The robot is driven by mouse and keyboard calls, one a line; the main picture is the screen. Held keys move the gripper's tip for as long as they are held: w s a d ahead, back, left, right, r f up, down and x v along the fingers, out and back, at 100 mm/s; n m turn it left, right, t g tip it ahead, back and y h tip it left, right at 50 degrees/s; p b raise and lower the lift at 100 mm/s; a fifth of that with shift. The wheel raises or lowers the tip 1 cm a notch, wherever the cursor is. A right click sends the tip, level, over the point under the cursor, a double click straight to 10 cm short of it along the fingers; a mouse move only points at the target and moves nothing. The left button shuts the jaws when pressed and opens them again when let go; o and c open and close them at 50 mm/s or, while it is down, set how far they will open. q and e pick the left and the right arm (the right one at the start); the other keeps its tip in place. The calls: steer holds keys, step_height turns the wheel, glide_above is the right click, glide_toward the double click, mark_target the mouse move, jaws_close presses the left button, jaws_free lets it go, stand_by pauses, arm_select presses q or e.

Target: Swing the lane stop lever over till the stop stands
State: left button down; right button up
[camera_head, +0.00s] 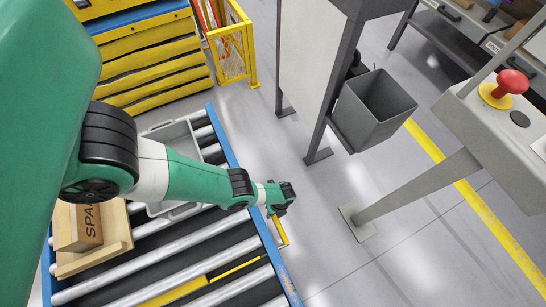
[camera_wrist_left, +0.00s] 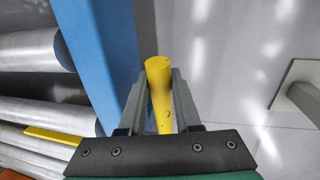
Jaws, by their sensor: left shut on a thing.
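The yellow lane stop lever (camera_head: 283,236) is at the right blue side rail of the roller conveyor. My left gripper (camera_head: 278,212) is at this lever, just outside the rail. In the left wrist view the lever (camera_wrist_left: 159,88) stands between the two grey fingers, which are shut on it. Its lower part is hidden by the gripper's body. A yellow bar (camera_head: 180,290), which looks like the lane stop, lies low between the rollers. A yellow strip of it also shows in the left wrist view (camera_wrist_left: 52,136). My right gripper is not in view.
A grey tray (camera_head: 174,134) and a cardboard box (camera_head: 78,228) on a wooden pallet (camera_head: 118,246) are on the conveyor, partly behind my left arm. A grey bin (camera_head: 375,108) and a pedestal with a red button (camera_head: 511,82) stand to the right. The floor beside the rail is clear.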

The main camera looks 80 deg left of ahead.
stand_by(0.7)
arm_select(q)
steer(key=r+y+p, duration=0.1)
steer(key=d+r+g+y+p, duration=0.1)
steer(key=r, duration=0.1)
steer(key=shift+w+r, duration=0.1)
steer(key=shift+w, duration=0.1)
steer(key=shift+d+r+n+y, duration=0.35)
steer(key=shift+r+y, duration=0.35)
steer(key=shift+y, duration=0.2)
steer(key=c, duration=0.6)
jaws_free()
